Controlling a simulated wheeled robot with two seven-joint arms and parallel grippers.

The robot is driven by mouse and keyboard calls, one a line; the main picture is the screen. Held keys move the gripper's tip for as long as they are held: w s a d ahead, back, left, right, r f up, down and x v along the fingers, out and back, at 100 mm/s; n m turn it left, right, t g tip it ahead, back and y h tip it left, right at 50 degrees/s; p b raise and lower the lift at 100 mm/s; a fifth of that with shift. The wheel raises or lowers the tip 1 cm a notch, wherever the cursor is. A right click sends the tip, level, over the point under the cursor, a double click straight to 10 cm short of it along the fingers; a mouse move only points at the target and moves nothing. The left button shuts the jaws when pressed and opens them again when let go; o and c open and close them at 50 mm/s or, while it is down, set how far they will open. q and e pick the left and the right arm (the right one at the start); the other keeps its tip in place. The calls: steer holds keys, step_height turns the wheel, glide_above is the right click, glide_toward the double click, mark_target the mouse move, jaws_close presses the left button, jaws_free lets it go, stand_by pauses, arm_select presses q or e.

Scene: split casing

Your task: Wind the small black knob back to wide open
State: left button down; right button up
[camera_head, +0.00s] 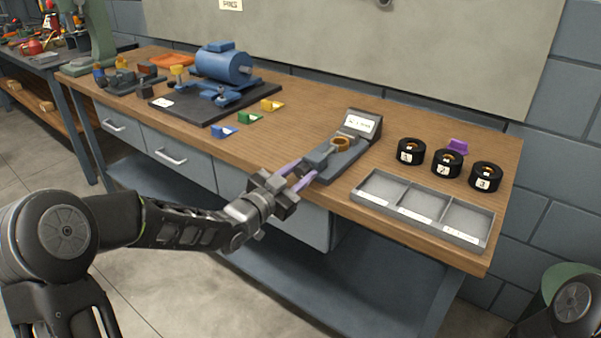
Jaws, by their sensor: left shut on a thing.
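A grey bench fixture (327,177) stands at the table's front edge, with a copper-coloured ring (341,142) on it and a sloped block with a white label (361,123) at its back. My left gripper (306,171) reaches in from the left to the fixture's front end. Its purple fingers are shut on the small black knob there. The fingers and the small scale hide the knob, so its turn position cannot be read. My right gripper is out of view.
Three black numbered rings (447,163) stand right of the fixture, a purple piece (458,146) behind them. A grey three-compartment tray (361,195) lies in front, empty. A blue motor (224,65) on a dark plate and several coloured blocks (249,117) are at left.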

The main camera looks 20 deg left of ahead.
arm_select(q)
steer(key=shift+n, duration=1.5)
steer(key=n, duration=0.2)
steer(key=shift+n, duration=0.3)
steer(key=n, duration=0.2)
steer(key=shift+n, duration=0.3)
steer(key=n+p, duration=0.1)
steer(key=n, duration=0.2)
steer(key=shift+r+n, duration=0.1)
steer(key=shift+n, duration=0.3)
steer(key=n+p, duration=0.2)
steer(key=n, duration=0.3)
steer(key=shift+p, duration=0.35)
steer(key=n+p, duration=0.2)
steer(key=n, duration=0.3)
steer(key=shift+n, duration=0.4)
